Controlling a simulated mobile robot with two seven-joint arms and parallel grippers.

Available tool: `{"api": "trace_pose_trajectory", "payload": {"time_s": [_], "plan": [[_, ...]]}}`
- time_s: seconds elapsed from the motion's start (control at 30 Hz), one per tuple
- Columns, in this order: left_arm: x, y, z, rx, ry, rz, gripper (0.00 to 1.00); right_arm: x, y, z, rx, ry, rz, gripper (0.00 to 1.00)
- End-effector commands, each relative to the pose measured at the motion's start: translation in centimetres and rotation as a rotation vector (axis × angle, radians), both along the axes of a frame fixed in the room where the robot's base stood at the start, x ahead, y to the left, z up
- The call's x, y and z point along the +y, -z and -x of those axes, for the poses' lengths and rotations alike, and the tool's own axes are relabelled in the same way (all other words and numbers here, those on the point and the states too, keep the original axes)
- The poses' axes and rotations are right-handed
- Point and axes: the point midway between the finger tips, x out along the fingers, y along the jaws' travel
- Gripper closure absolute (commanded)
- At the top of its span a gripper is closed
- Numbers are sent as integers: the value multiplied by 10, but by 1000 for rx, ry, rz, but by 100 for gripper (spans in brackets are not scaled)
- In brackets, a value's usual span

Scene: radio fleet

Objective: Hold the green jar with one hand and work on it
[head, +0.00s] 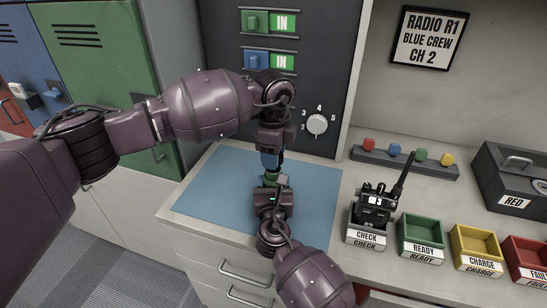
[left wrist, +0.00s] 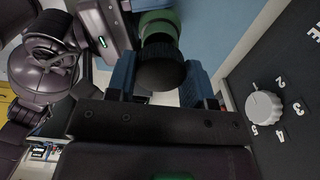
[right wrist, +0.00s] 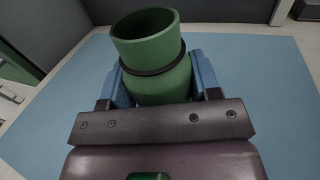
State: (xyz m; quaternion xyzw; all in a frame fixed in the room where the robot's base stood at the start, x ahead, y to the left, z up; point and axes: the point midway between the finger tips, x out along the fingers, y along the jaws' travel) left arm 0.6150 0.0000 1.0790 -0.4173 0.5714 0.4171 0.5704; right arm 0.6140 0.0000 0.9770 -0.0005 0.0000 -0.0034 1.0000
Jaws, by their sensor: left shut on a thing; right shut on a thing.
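The green jar (right wrist: 165,75) stands between the blue fingers of my right gripper (right wrist: 160,80), with a dark ring around its neck. Its open mouth shows in the right wrist view. In the head view only a bit of the jar (head: 271,178) shows between my grippers. My left gripper (head: 270,160) is above it, pointing down. In the left wrist view my left gripper (left wrist: 162,80) is shut on a black lid (left wrist: 162,68), with the green jar (left wrist: 157,22) beyond it. The lid looks apart from the jar. My right gripper (head: 270,188) comes from the front.
A blue mat (head: 215,185) covers the table under my grippers. A dark panel with a dial (head: 317,124) stands behind. To the right are a radio (head: 373,208) at the CHECK bin, a green bin (head: 421,231), a yellow bin (head: 474,242) and a red bin (head: 527,254).

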Motion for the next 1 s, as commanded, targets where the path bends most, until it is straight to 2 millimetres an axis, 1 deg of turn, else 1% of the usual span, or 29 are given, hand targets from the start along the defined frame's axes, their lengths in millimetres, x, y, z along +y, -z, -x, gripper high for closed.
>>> {"api": "trace_pose_trajectory", "payload": {"time_s": [0.03,0.1,0.2,0.43,0.47,0.6,0.63,0.87,1.0], "plan": [[0,-7,-1,-3,1,1,81,0,0,0,0,0,0,100],[0,-15,-1,-3,-1,0,81,0,0,0,0,0,0,100],[1,-23,0,-1,-1,-1,81,0,0,0,0,0,0,100],[0,-24,0,-1,-1,0,81,0,0,0,0,0,0,100],[0,-24,0,-1,-1,0,81,0,0,0,0,0,0,39],[0,-24,0,-1,-1,0,81,0,0,0,0,0,0,17],[0,-24,0,-1,-1,0,81,0,0,0,0,0,0,13],[0,-24,0,-1,-1,0,81,0,0,0,0,0,0,13],[0,-24,0,-1,0,0,81,0,0,5,0,0,-1,13]]}}
